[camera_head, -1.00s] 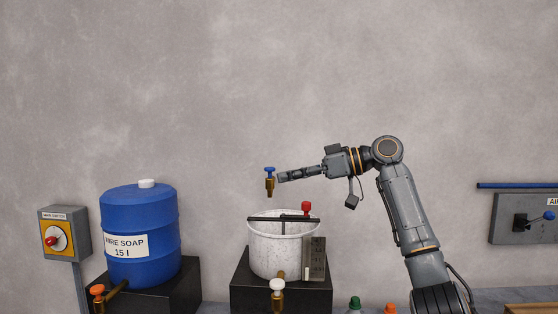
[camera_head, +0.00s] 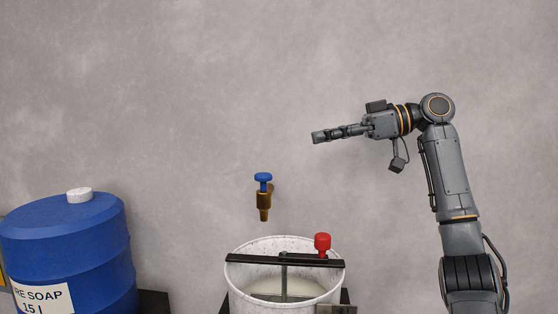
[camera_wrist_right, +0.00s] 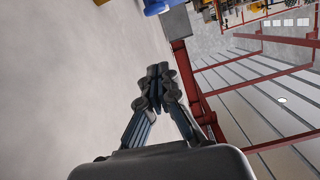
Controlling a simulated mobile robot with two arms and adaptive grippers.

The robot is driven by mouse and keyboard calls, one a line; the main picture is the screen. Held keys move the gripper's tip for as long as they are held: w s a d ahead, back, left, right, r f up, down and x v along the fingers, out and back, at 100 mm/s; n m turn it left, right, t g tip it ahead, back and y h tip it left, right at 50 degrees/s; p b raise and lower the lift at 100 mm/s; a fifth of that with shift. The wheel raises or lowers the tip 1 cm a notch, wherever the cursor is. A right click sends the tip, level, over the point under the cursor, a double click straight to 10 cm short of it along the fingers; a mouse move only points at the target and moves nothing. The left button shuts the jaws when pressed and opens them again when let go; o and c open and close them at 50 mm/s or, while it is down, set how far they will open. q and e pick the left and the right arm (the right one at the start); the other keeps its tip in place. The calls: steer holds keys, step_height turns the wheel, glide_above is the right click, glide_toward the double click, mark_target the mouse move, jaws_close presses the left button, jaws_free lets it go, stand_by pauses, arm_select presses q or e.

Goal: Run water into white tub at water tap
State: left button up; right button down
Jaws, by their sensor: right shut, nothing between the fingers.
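The water tap (camera_head: 263,200) is brass with a blue handle (camera_head: 263,177) and sticks out from the wall. The white tub (camera_head: 236,283) stands below it, with whitish liquid (camera_head: 285,288) inside. I cannot make out a stream between the spout and the tub. My right gripper (camera_head: 316,137) is shut and empty, up and to the right of the tap, apart from it. It also shows closed in the right wrist view (camera_wrist_right: 156,85). My left gripper is not in view.
A blue soap drum (camera_head: 70,250) stands at the left. The wall around the tap is clear.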

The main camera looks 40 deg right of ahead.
steer(key=p, duration=0.2)
glide_above(263, 182)
steer(key=s+d, duration=0.1)
steer(key=d, duration=0.2)
steer(key=f, duration=0.2)
arm_select(q)
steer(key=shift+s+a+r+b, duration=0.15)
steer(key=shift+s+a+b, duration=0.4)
steer(key=shift+b, duration=0.25)
arm_select(e)
steer(key=f, duration=0.4)
steer(key=shift+s+a, duration=0.2)
steer(key=shift+a, duration=0.1)
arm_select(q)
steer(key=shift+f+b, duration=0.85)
arm_select(e)
steer(key=shift+f, duration=0.9)
steer(key=shift+a+f, duration=0.1)
steer(key=shift+f, duration=0.1)
stand_by(3.3)
